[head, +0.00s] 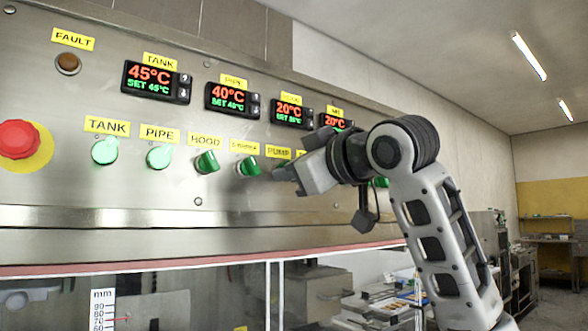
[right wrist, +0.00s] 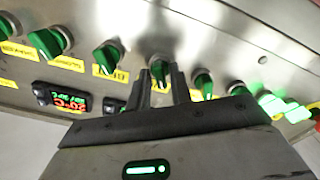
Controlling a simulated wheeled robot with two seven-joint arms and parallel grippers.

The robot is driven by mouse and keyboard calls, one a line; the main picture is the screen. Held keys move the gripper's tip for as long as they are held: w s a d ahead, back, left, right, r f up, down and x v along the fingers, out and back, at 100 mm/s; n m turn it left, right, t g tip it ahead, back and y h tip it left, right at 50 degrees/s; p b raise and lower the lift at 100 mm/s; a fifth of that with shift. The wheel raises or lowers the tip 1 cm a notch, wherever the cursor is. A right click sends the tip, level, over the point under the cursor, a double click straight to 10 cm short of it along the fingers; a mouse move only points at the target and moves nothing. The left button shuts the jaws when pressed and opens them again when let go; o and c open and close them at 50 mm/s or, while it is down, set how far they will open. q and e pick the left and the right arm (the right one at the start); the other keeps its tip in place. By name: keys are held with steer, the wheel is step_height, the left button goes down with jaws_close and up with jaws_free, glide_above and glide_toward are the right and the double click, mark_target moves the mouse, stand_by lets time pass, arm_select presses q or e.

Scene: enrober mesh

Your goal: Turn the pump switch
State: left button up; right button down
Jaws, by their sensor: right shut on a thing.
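The pump switch (right wrist: 159,62) is a green rotary knob on the steel panel, with my right gripper (right wrist: 164,74) at it. The two dark fingers are shut on its handle, one on each side. In the head view my right gripper (head: 287,177) reaches the panel just below the yellow PUMP label (head: 278,152) and hides the knob. How far the handle is turned is hard to tell. My left gripper is not in view.
The blower-side knob (head: 248,166) and hood knob (head: 206,162) sit close to the left. The tank knob (head: 105,152) and pipe knob (head: 159,157) are lit. A red emergency button (head: 19,139) is far left. Temperature displays (head: 232,99) run above.

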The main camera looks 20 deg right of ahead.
steer(key=c, duration=1.5)
jaws_free()
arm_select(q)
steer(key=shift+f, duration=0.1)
arm_select(e)
steer(key=shift+s, duration=0.1)
